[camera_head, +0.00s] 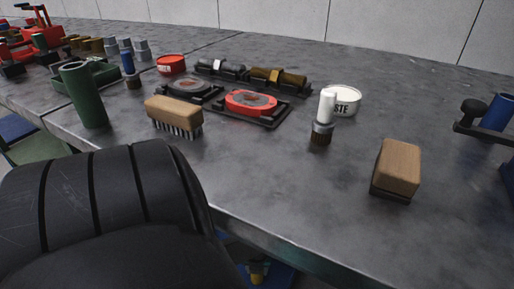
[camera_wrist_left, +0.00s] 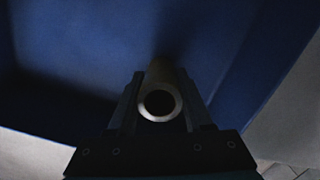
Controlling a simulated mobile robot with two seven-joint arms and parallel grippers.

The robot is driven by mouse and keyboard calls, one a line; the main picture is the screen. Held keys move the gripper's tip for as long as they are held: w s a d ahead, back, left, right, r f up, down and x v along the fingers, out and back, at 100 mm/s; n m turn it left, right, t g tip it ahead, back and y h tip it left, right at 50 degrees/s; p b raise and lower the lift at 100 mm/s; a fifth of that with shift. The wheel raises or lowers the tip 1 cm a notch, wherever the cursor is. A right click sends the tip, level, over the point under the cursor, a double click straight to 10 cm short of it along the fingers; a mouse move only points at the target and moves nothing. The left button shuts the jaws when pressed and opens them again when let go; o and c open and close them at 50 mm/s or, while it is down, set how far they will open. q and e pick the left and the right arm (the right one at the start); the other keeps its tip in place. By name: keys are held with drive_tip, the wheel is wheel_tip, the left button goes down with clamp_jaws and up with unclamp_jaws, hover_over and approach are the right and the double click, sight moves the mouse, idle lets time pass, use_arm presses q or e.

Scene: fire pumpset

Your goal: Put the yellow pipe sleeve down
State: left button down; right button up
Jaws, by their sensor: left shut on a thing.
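The pipe sleeve (camera_wrist_left: 160,79) is a short hollow tube with a pale round rim, dull and dark in the shade. It shows in the left wrist view with its open end towards the camera. My left gripper (camera_wrist_left: 162,90) is shut on it, with one dark finger on each side. Behind the sleeve is the shaded inside of a blue bin (camera_wrist_left: 225,40). I cannot tell whether the sleeve touches the bin. In the head view, a small yellow piece (camera_head: 257,273) shows below the table edge against blue; it may be the sleeve. My right gripper is not in view.
The grey metal table (camera_head: 260,185) carries brushes (camera_head: 174,113), a wooden block brush (camera_head: 398,165), a green cylinder (camera_head: 84,95), black trays with a red ring (camera_head: 251,101) and a white tin (camera_head: 347,98). Its front edge lies above the blue bin. A pale floor shows beside the bin.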

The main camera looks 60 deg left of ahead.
use_arm(q)
drive_tip(key=shift+f, duration=0.1)
drive_tip(key=shift+c, duration=1.6)
unclamp_jaws()
